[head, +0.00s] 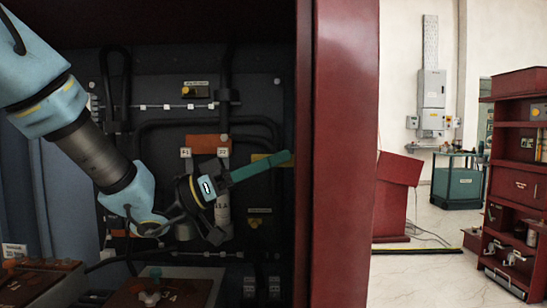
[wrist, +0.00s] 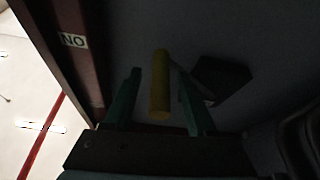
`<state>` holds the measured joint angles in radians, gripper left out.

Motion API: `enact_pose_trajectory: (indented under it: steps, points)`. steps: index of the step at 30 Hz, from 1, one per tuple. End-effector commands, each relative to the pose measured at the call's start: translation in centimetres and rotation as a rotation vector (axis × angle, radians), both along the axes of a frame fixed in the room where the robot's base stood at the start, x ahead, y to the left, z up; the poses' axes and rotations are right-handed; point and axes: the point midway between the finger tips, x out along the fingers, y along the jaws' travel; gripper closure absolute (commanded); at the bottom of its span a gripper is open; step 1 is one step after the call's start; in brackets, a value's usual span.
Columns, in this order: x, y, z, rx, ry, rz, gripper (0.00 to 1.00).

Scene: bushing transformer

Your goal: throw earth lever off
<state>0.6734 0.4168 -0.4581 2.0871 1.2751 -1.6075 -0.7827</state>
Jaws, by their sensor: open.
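My gripper (head: 288,157) reaches into the dark cabinet, its teal fingers pointing right. In the wrist view my gripper (wrist: 157,74) is open, one green finger on each side of a yellow bar (wrist: 160,88). The bar looks like the earth lever, but no label on it can be read. Neither finger clearly touches it; the gap looks smaller on the right. In the head view a yellow piece (head: 260,157) shows partly behind the fingers; I cannot tell if it is the same bar.
A red cabinet post (head: 345,150) stands close to the right of my gripper. Dark cables and labelled parts cover the back panel (head: 160,80). A red-brown block (head: 150,292) sits low in front. A dark block (wrist: 222,78) is right of the bar in the wrist view.

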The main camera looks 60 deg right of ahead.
Motion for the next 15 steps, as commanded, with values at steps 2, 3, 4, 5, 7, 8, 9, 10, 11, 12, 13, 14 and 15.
enact_pose_trajectory:
  steps: [2, 3, 4, 5, 7, 8, 9, 10, 11, 12, 13, 14, 15]
  points:
    - [-0.08, -0.09, 0.05, 0.000, 0.000, 0.000, 0.43]
    - [-0.09, -0.10, 0.04, 0.000, 0.000, 0.001, 0.43]
    - [-0.08, -0.10, 0.03, 0.000, 0.000, 0.001, 0.43]
    - [-0.08, -0.10, 0.02, 0.000, 0.000, 0.001, 0.43]
    - [-0.07, -0.09, 0.02, 0.000, 0.000, 0.001, 0.43]
    - [-0.07, -0.09, 0.02, 0.000, 0.000, 0.001, 0.43]
    - [-0.06, -0.09, 0.02, 0.000, 0.000, 0.001, 0.47]
    - [-0.06, -0.09, 0.02, 0.000, 0.000, 0.001, 0.51]
    - [-0.06, -0.09, 0.01, 0.000, 0.000, 0.001, 0.54]
    - [-0.05, -0.09, 0.01, 0.000, 0.000, 0.001, 0.59]
    - [-0.05, -0.09, 0.01, 0.000, 0.000, 0.001, 0.62]
    - [-0.05, -0.09, 0.01, 0.000, 0.000, 0.001, 0.66]
    - [-0.05, -0.09, 0.01, 0.000, 0.000, 0.001, 0.70]
